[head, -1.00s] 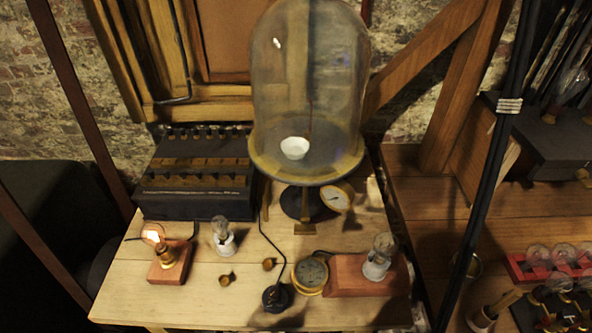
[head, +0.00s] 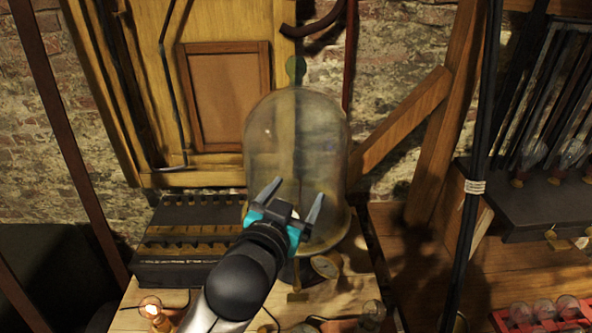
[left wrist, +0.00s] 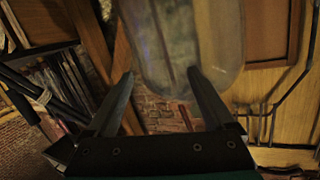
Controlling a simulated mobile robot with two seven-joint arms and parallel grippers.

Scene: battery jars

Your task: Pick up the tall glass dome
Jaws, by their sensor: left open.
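The tall glass dome (head: 298,130) stands upright on its round stand on the wooden table, with a knob on top. My left gripper (head: 295,192) is open, in front of the dome's lower half in the head view, and hides part of its base. In the left wrist view the dome (left wrist: 190,45) shows at the top, beyond and partly between the two spread fingers (left wrist: 160,95). Nothing is held between the fingers. I cannot tell how far the fingertips are from the glass. My right gripper is not in view.
A dark slotted box (head: 185,240) stands left of the dome. A black cable (head: 470,180) hangs at the right, before a shelf of bulbs (head: 540,205).

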